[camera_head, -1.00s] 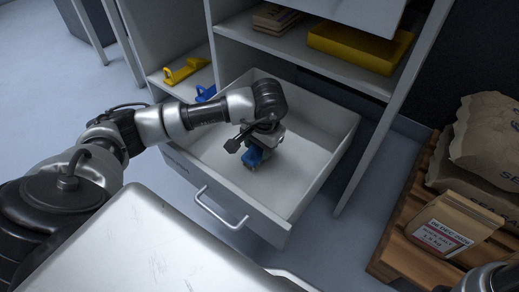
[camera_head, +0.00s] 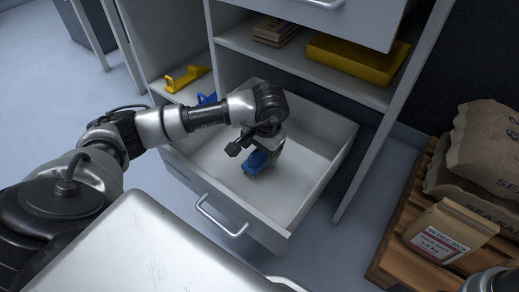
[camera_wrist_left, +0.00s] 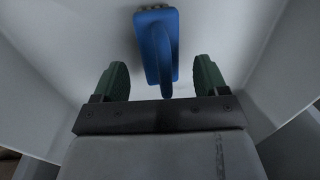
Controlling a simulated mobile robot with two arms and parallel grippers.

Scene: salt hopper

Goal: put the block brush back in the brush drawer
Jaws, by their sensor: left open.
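The blue block brush (camera_head: 256,162) lies in the open brush drawer (camera_head: 318,178), near the middle of its pale floor. My left gripper (camera_head: 264,150) is over the drawer, right at the brush, and partly hides it in the head view. In the left wrist view the brush (camera_wrist_left: 156,48) shows between the two green fingers (camera_wrist_left: 160,78), with a gap on each side. The left gripper is open and holds nothing.
Yellow and blue items (camera_head: 186,78) sit on the lower left shelf, and a yellow box (camera_head: 356,58) on the shelf above the drawer. A pallet (camera_head: 410,250) with sacks (camera_head: 488,150) stands right. The drawer's front handle (camera_head: 221,220) faces me.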

